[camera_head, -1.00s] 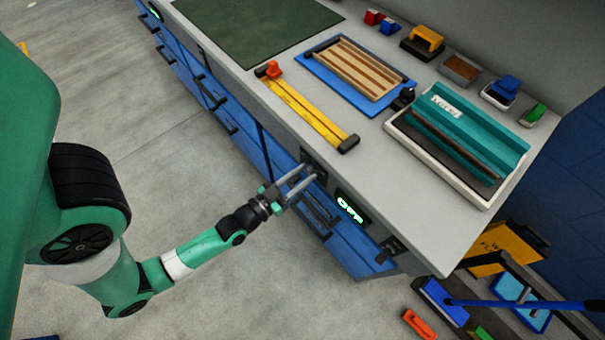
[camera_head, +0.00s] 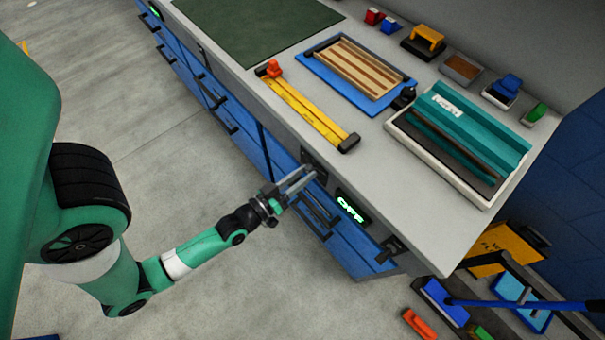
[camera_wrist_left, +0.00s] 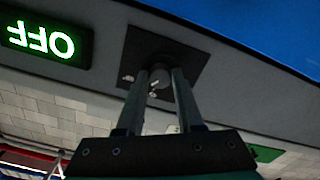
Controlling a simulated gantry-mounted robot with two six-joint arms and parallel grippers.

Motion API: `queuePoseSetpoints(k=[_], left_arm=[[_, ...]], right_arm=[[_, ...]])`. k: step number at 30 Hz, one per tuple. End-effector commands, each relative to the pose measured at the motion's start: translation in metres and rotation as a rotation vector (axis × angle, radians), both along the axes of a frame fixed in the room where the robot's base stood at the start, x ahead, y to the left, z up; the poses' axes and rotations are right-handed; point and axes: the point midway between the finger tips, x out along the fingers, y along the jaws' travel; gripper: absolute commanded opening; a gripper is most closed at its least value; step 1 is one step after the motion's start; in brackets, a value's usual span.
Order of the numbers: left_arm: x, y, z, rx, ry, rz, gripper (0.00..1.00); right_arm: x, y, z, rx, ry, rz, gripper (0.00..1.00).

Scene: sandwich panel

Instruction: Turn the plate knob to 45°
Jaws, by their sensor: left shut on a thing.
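White marks show beside the knob in the left wrist view. The black plate (camera_head: 310,158) also shows in the head view, under the bench top's edge. My left gripper (camera_head: 309,177) reaches it from the front. In the left wrist view its two fingers (camera_wrist_left: 159,90) stand on either side of the knob, shut on it. The fingers hide part of the knob, so its exact angle cannot be read. My right gripper is not in view.
A green lit OFF display (camera_wrist_left: 45,42) sits beside the plate. Blue drawers (camera_head: 345,245) with black handles lie below. On the bench top (camera_head: 375,190) are a yellow bar (camera_head: 310,112), a blue board (camera_head: 345,90) with wooden strips and a teal block (camera_head: 470,125).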

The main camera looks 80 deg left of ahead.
Motion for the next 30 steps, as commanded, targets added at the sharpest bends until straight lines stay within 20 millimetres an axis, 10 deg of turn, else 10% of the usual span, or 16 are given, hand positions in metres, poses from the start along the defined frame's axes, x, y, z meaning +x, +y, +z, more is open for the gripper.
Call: queuePoseSetpoints(k=[30], left_arm=[[0.000, -0.001, 0.000, -0.560, -0.262, 0.000, 0.00]], right_arm=[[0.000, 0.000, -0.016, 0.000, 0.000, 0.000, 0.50]])
